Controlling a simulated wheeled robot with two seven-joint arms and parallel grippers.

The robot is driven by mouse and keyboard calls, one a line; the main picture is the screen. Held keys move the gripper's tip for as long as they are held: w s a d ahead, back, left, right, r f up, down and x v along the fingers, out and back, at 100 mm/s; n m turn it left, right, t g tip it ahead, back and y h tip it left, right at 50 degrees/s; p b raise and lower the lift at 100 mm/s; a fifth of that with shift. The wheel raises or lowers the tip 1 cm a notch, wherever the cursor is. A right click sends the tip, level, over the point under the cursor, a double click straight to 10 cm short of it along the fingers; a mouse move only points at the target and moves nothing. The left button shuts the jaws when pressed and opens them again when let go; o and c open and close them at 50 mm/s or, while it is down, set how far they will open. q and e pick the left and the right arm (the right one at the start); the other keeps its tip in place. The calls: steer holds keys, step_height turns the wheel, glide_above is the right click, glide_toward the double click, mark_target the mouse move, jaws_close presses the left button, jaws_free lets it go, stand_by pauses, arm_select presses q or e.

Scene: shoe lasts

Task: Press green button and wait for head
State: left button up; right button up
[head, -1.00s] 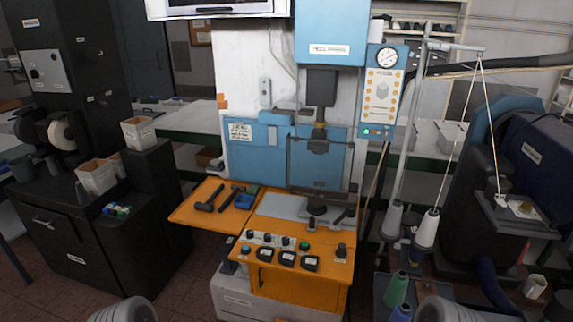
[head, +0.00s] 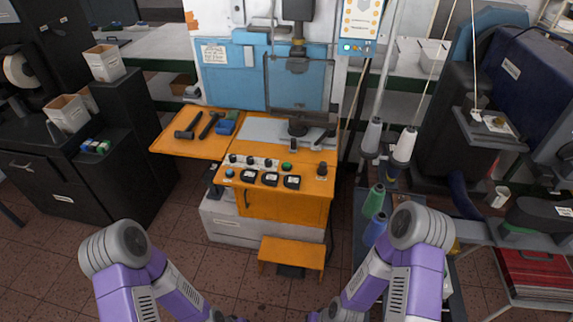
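The green button (head: 287,167) is on the orange control panel (head: 285,205) of a blue and white press, right of a row of dark knobs. The press head (head: 298,60) hangs above the grey work plate, behind a clear guard frame. A dark post (head: 297,127) stands on the plate below it, with a visible gap between them. Both my arms come in at the bottom, left and right of the panel, and bend down toward the lower edge. My grippers are out of view below the picture, and nothing of mine touches the panel.
A blue button (head: 229,173) and dark switches sit on the same panel. Hammers (head: 209,124) lie on the orange side shelf (head: 172,143). An orange step (head: 291,253) stands below the panel. Open floor lies left of the machine.

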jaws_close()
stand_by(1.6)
